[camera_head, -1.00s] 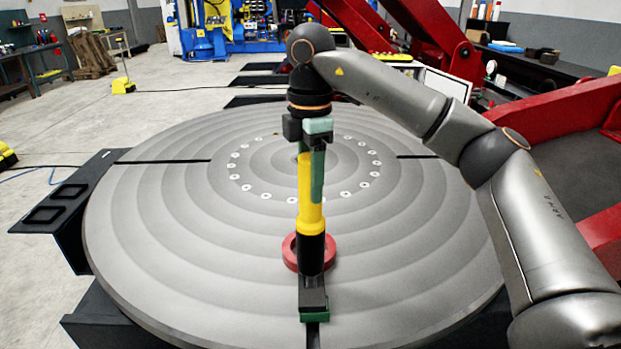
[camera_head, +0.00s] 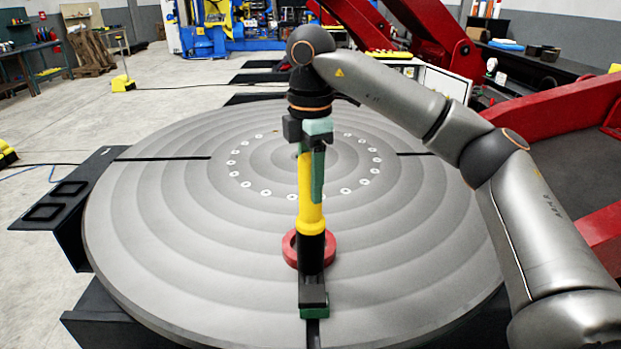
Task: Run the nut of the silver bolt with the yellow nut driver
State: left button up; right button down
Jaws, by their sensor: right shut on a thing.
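The yellow nut driver (camera_head: 311,200) stands upright over the round grey table (camera_head: 180,240), with its black lower end (camera_head: 312,248) pointing down. My right gripper (camera_head: 313,170) points down and is shut on the upper part of the nut driver; a green finger shows along its side. The driver's lower end is in front of a red ring (camera_head: 290,250) and above a black clamp-like block (camera_head: 313,290) with a green base. The silver bolt and its nut are not visible; the driver's end may hide them. My left gripper is not in view.
The table has a ring of pale holes (camera_head: 266,195) and black radial slots (camera_head: 165,159). Black brackets (camera_head: 70,205) stick out at its left. Red machine arms (camera_head: 560,110) stand at the right. Most of the table top is clear.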

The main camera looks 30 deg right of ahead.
jog(key=shift+s+a+f, duration=0.1)
jog(key=shift+f, duration=0.45)
dwell(1.5)
jog(key=shift+r, duration=0.1)
notch_tip(320, 180, up, 6)
jog(key=p, duration=0.4)
jog(key=shift+p, duration=0.3)
jog(key=shift+r, duration=1.2)
